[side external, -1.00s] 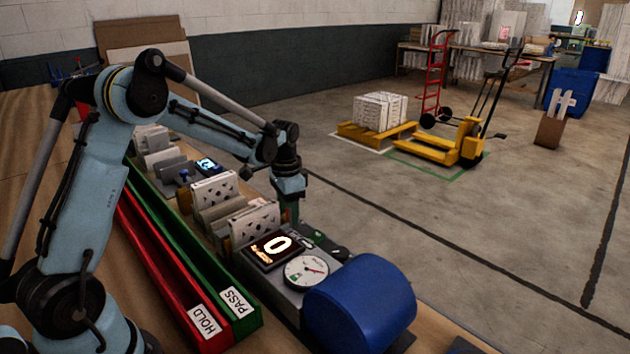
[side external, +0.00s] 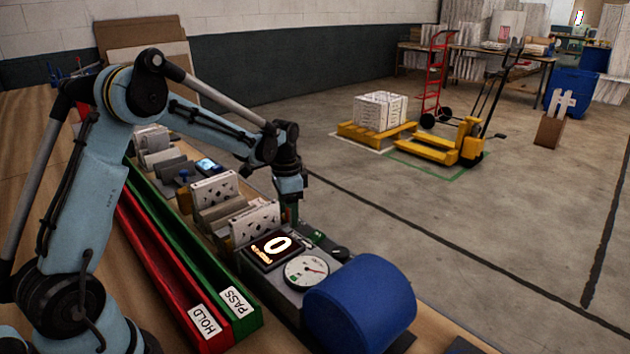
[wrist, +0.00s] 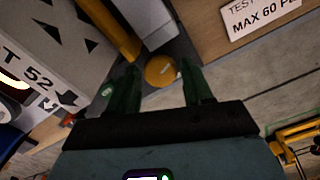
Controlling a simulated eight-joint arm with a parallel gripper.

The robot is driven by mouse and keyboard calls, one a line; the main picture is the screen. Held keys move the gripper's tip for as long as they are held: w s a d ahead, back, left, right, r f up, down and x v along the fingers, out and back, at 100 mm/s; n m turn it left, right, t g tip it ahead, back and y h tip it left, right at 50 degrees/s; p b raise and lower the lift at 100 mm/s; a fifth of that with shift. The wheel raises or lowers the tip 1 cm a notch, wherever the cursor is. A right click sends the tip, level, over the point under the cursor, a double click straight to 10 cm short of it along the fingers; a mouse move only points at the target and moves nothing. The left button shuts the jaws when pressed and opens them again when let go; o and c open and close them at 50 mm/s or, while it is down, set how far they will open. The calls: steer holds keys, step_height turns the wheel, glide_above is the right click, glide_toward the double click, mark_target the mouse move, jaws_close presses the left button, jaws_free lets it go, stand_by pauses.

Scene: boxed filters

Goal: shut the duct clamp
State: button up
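The clamp as a whole is hard to make out. In the wrist view, a yellow bar (wrist: 108,27) and a round yellow knob (wrist: 161,71) look like its lever parts. My gripper (wrist: 158,80) is open, with its two dark green fingers apart, one on each side of the knob. I cannot tell whether either finger touches it. In the side view my gripper (side external: 291,212) points down beside the white perforated plate (side external: 256,222) on the bench unit. The knob is hidden there behind the plate and my arm.
A lit display showing 0 (side external: 272,250), a round dial gauge (side external: 307,271) and a blue drum (side external: 360,302) stand in front of the plates. Red HOLD (side external: 178,284) and green PASS (side external: 205,264) troughs run alongside. In the wrist view, a "MAX 60" label (wrist: 258,15) lies at upper right.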

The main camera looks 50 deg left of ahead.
step_height(320, 180, up, 12)
stand_by(0.7)
step_height(320, 180, down, 12)
steer(key=n, duration=0.9)
stand_by(0.5)
